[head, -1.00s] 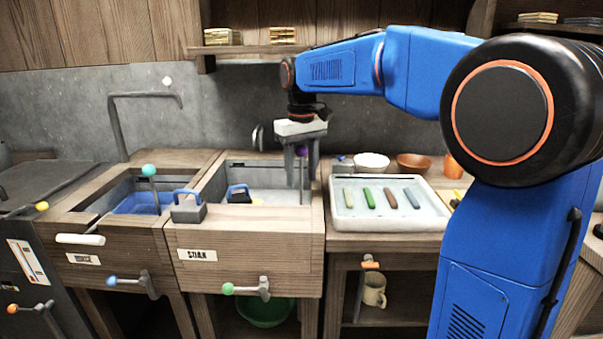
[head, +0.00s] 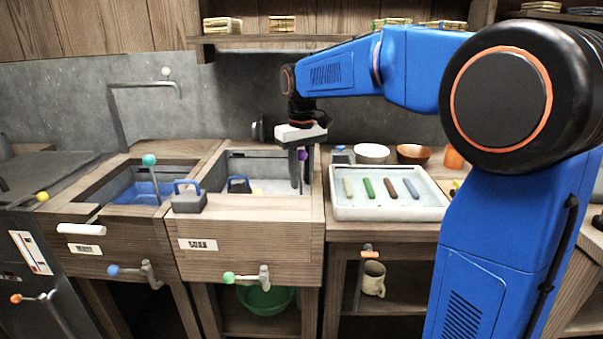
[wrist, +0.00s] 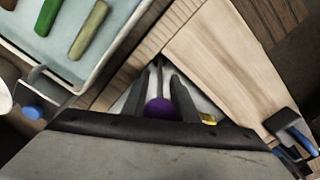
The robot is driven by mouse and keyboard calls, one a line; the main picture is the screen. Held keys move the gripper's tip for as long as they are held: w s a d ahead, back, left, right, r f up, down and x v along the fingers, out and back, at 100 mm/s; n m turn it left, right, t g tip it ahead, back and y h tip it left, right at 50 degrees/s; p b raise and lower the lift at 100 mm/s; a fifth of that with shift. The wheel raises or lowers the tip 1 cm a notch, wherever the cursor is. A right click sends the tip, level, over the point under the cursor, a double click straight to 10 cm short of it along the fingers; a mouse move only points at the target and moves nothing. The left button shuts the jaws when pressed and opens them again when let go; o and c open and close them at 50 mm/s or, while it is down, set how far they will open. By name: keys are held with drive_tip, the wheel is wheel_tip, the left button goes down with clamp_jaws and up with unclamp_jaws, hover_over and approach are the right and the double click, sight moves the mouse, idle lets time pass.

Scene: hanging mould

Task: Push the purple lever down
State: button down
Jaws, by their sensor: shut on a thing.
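The purple lever's round knob (head: 302,155) shows beside my gripper's fingers at the right side of the right-hand sink. In the wrist view the purple knob (wrist: 160,108) sits between the two fingers, with its thin dark rod running away past the fingertips. My gripper (head: 297,182) points down over the right part of this sink and is shut on the lever; it also shows in the wrist view (wrist: 158,82). The fingers hide part of the rod in the head view.
A white tray (head: 390,213) with several coloured bars stands right of the sink. A grey block with a blue handle (head: 188,203) rests on the sink's left front edge. A teal-knobbed lever (head: 149,160) stands at the left basin. Bowls (head: 371,152) stand behind the tray.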

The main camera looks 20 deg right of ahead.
drive_tip(key=c, duration=1.4)
unclamp_jaws()
drive_tip(key=shift+f, duration=0.25)
drive_tip(key=shift+r, duration=0.1)
wheel_tip(320, 180, up, 17)
drive_tip(key=shift+r, duration=0.15)
drive_tip(key=s+d+f+m+t, duration=0.1)
drive_tip(key=s+d+f, duration=0.3)
drive_tip(key=s+f, duration=0.9)
drive_tip(key=s+d+f+m+t, duration=0.2)
drive_tip(key=s+d+f+t, duration=0.1)
drive_tip(key=s+f, duration=1.1)
drive_tip(key=s, duration=0.5)
drive_tip(key=shift+s+d+t, duration=0.15)
drive_tip(key=shift+d+t, duration=0.25)
